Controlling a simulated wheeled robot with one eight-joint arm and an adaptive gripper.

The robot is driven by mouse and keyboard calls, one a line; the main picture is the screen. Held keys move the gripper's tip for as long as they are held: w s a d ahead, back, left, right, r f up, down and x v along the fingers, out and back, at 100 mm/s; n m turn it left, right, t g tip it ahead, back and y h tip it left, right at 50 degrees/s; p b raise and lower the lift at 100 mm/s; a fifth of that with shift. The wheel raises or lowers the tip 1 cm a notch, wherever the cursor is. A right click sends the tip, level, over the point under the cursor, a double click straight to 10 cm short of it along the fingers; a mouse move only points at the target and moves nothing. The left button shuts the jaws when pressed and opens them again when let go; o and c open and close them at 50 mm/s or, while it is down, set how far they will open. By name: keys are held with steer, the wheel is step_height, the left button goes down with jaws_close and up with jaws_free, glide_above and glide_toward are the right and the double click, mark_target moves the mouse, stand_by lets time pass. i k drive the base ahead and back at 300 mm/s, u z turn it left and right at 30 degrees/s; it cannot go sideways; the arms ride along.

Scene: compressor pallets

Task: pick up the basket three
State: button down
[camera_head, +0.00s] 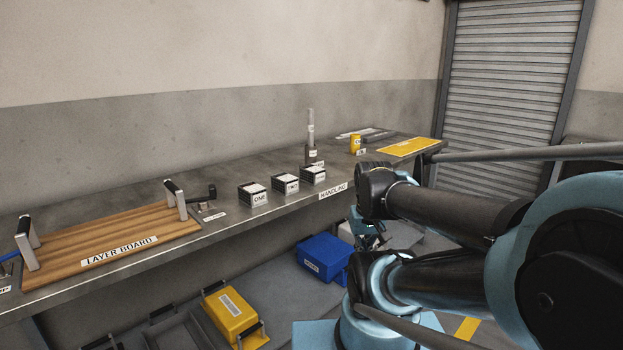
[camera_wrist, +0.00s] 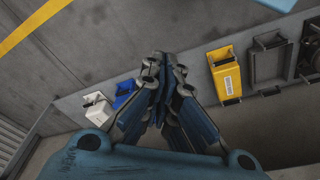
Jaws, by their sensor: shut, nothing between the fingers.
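Three small dark boxes with white labels stand in a row on the grey bench (camera_head: 230,232). The left one (camera_head: 252,194) reads ONE and the middle one (camera_head: 285,184) reads TWO. The right one (camera_head: 313,175) has a label too small to read clearly; by its place in the row it appears to be basket three. My gripper (camera_wrist: 165,62) is shut and empty in the wrist view, pointing towards the floor area. In the head view it is partly hidden by my arm, below and right of the boxes. The baskets do not show in the wrist view.
A wooden layer board (camera_head: 115,240) with upright handles lies on the bench's left. A grey cylinder (camera_head: 310,128) and a yellow cup (camera_head: 355,144) stand behind the boxes. Below are a blue bin (camera_head: 322,257), a yellow case (camera_head: 230,312) and, in the wrist view, a white bin (camera_wrist: 97,108).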

mark_target(312, 174)
steer(key=z, duration=1.15)
steer(key=k, duration=0.8)
steer(key=u, duration=0.75)
steer(key=i, duration=1)
steer(key=z, duration=0.05)
